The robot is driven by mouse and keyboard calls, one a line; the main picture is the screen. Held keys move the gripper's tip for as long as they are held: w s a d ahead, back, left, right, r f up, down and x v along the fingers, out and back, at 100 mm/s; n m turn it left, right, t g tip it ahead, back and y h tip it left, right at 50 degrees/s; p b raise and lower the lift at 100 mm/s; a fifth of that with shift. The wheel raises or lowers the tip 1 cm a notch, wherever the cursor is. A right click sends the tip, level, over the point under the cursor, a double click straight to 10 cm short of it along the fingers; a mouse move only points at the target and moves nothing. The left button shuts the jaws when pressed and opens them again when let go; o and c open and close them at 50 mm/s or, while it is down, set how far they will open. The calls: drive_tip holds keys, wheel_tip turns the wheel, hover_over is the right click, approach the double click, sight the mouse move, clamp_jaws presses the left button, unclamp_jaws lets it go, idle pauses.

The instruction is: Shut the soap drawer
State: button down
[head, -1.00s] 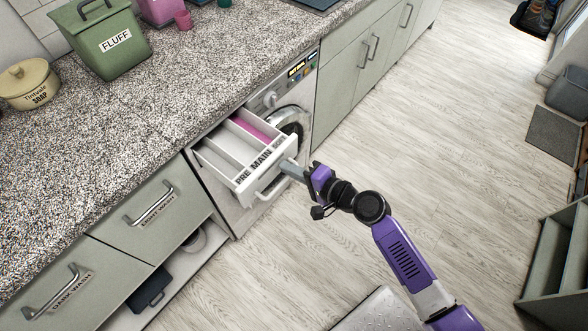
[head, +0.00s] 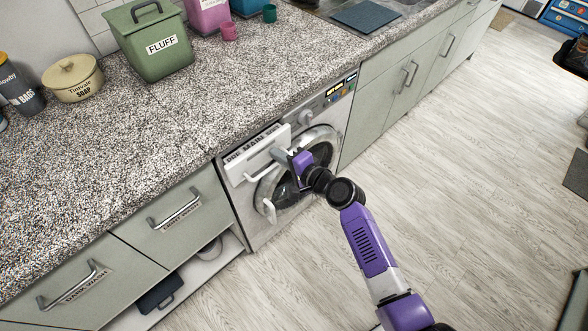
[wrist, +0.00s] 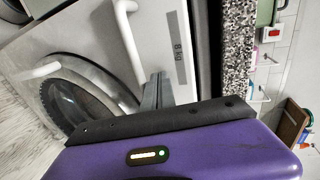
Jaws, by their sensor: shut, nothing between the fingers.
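The soap drawer (head: 240,172) is at the upper left of the washing machine's front, under the counter edge. In the wrist view the shut grey fingers (wrist: 156,92) point at a white surface beside a curved white handle (wrist: 128,38).
The washing machine (head: 258,232) has a round door (head: 318,140) just behind and below my gripper. The granite counter (head: 150,120) overhangs it and holds a green FLUFF bin (head: 152,50). Cabinets stand on both sides.

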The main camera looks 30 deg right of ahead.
sight(269, 147)
drive_tip(key=w, duration=0.1)
drive_tip(key=w+a, duration=0.1)
drive_tip(key=w, duration=0.1)
drive_tip(key=shift+w, duration=0.3)
drive_tip(key=shift+w+a+r+b, duration=0.1)
drive_tip(key=shift+w+r+b, duration=0.1)
drive_tip(key=shift+b, duration=0.1)
drive_tip(key=v, duration=0.8)
drive_tip(key=shift+p, duration=0.35)
